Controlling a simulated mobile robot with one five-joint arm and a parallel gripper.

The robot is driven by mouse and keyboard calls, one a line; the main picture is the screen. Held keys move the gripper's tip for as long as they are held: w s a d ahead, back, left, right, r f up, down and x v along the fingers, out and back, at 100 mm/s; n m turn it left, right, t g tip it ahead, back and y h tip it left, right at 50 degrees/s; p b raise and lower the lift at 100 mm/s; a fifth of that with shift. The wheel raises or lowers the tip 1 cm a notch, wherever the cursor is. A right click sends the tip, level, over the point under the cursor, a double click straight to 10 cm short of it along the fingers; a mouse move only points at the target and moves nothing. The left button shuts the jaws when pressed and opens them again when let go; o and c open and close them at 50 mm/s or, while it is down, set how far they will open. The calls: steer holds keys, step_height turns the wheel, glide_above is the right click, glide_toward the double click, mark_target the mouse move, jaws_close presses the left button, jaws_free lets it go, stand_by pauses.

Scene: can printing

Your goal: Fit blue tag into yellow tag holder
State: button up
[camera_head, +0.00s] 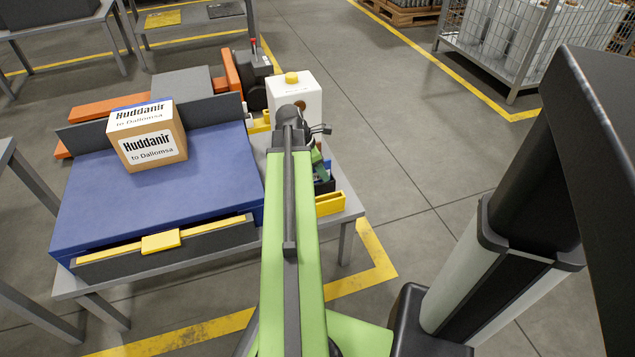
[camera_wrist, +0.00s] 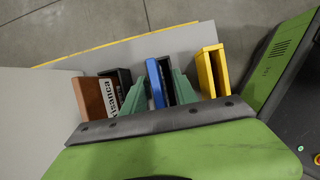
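The blue tag (camera_wrist: 156,84) is between the two green fingers of my gripper (camera_wrist: 157,92) in the wrist view, with a dark upright piece (camera_wrist: 168,82) beside it on the right. The fingers are apart, one on each side; I cannot tell whether they press on the tag. The yellow tag holder (camera_wrist: 212,72) stands upright to the right, apart from my gripper. In the head view the yellow holder (camera_head: 330,203) is at the table's near right edge. A bit of blue (camera_head: 327,164) shows beside my gripper (camera_head: 318,165), largely hidden by my arm.
A brown holder (camera_wrist: 91,97) and a black holder with a lettered white tag (camera_wrist: 113,93) stand left of my gripper. A cardboard box (camera_head: 149,141) sits on the blue surface (camera_head: 100,205). A white unit with a yellow button (camera_head: 296,95) stands behind.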

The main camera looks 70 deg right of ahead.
steer(key=shift+c, duration=0.4)
jaws_close()
steer(key=shift+r, duration=0.15)
